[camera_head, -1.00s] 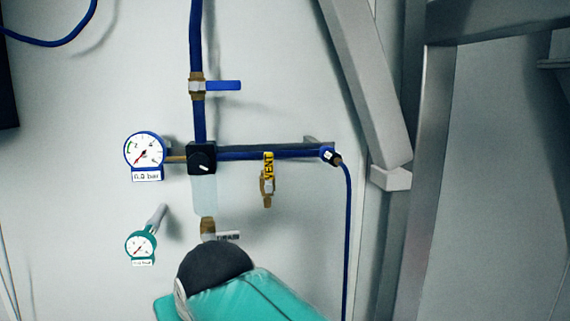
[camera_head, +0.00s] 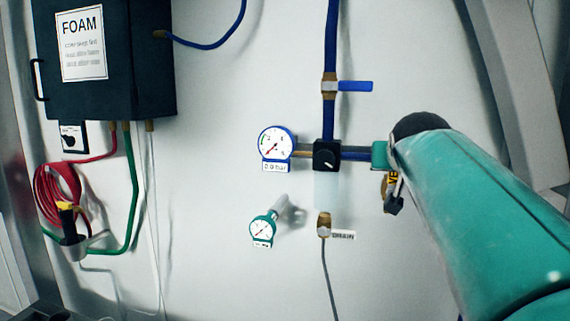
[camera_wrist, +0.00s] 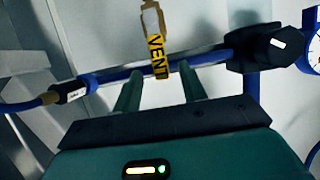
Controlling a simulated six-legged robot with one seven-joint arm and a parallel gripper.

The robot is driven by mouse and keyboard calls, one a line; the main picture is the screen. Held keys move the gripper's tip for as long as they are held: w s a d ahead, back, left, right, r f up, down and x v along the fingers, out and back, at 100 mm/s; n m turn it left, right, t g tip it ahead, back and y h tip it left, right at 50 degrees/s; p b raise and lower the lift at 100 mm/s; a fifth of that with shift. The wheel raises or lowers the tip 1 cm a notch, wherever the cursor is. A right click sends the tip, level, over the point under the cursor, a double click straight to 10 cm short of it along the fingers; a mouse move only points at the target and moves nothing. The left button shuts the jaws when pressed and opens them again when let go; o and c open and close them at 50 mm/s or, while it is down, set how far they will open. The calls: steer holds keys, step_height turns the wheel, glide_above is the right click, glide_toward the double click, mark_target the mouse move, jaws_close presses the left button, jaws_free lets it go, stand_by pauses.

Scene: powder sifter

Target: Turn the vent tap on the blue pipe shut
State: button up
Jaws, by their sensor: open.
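The vent tap is brass with a yellow lever marked VENT. In the wrist view its lever (camera_wrist: 156,48) lies in line with the brass body (camera_wrist: 151,18), its end over the blue pipe (camera_wrist: 103,77). My gripper (camera_wrist: 160,68) is open, with one green finger on each side of the lever's end. Gaps show on both sides, and nothing is held. In the head view the tap (camera_head: 387,181) is partly hidden behind my teal arm, and my fingertips cannot be made out there.
A black regulator (camera_head: 326,155) and blue-rimmed gauge (camera_head: 277,143) sit left of the tap. A blue-handled valve (camera_head: 352,86) is above, a green gauge (camera_head: 262,229) and drain fitting (camera_head: 324,225) below. A FOAM box (camera_head: 105,65) and red hose coil (camera_head: 57,195) are further left.

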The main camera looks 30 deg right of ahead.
mark_target(393, 184)
steer(key=x, duration=0.5)
steer(key=shift+d+f, duration=0.1)
steer(key=shift+c, duration=0.2)
jaws_close()
